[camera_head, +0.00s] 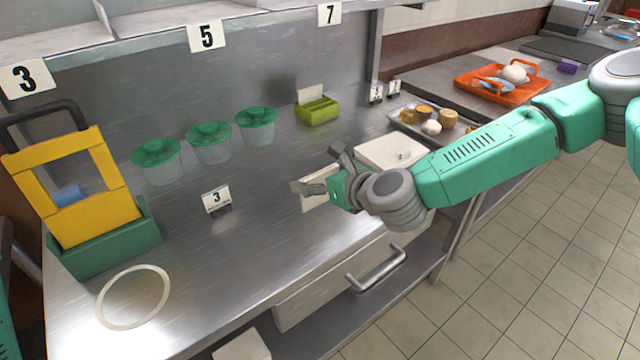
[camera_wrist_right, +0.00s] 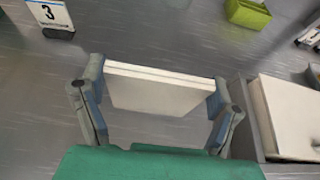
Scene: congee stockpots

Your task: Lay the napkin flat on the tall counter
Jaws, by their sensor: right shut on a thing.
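My right gripper (camera_head: 318,172) is shut on the napkin (camera_head: 316,199), a flat cream folded piece. In the right wrist view the napkin (camera_wrist_right: 160,92) spans between the two fingers of the gripper (camera_wrist_right: 157,80). It is held over the steel counter (camera_head: 255,245), near its front edge; the gap below it is hard to judge. My fingers and wrist hide part of the napkin in the head view. My left gripper is not in view.
A cream box (camera_head: 390,150) stands right of my gripper. A number 3 card (camera_head: 216,199) stands to its left. Several green-lidded tubs, a green caddy (camera_head: 317,110) and a yellow-green stand (camera_head: 80,200) line the back and left. A ring (camera_head: 133,297) marks the clear front left.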

